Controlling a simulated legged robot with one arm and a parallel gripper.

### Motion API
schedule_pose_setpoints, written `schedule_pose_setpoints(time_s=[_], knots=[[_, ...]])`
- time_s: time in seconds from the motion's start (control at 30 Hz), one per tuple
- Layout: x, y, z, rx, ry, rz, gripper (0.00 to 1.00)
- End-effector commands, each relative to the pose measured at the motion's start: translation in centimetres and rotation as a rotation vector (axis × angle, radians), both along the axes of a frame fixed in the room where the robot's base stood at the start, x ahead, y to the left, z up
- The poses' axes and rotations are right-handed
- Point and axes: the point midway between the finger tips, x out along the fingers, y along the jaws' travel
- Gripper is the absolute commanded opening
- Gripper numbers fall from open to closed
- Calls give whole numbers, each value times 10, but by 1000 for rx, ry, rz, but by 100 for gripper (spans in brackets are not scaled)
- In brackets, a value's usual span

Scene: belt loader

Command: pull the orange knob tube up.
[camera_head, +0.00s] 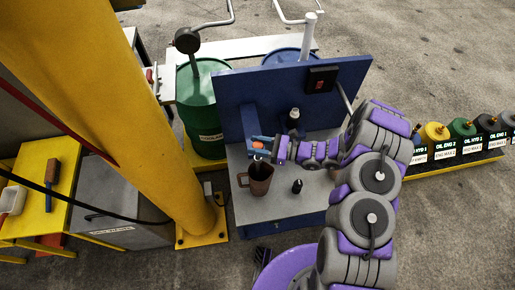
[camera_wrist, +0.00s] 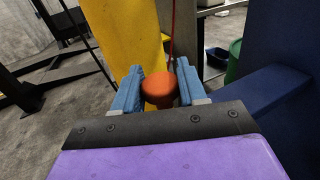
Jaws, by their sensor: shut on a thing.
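The orange knob (camera_wrist: 159,89) sits between the two blue fingers of my gripper (camera_wrist: 157,88) in the wrist view, and the fingers are closed on it. In the head view the orange knob (camera_head: 258,145) shows as a small spot at the tip of my gripper (camera_head: 262,146), in front of the blue panel. The tube below the knob is mostly hidden. A brown jug (camera_head: 259,181) stands on the grey bench top just below my gripper.
A blue upright panel (camera_head: 290,92) with a black box (camera_head: 321,79) rises behind the bench (camera_head: 237,158). A dark bottle (camera_head: 297,186) stands right of the jug. A yellow post (camera_head: 110,90) is at left, with a green drum (camera_head: 196,115) behind.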

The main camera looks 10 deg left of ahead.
Motion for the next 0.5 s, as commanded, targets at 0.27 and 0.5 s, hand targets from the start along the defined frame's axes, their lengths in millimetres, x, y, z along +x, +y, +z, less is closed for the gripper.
schedule_pose_setpoints(time_s=[0.27,0.5], knots=[[3,0,90,6,-6,-7,0],[4,0,146,4,-6,-8,0]])
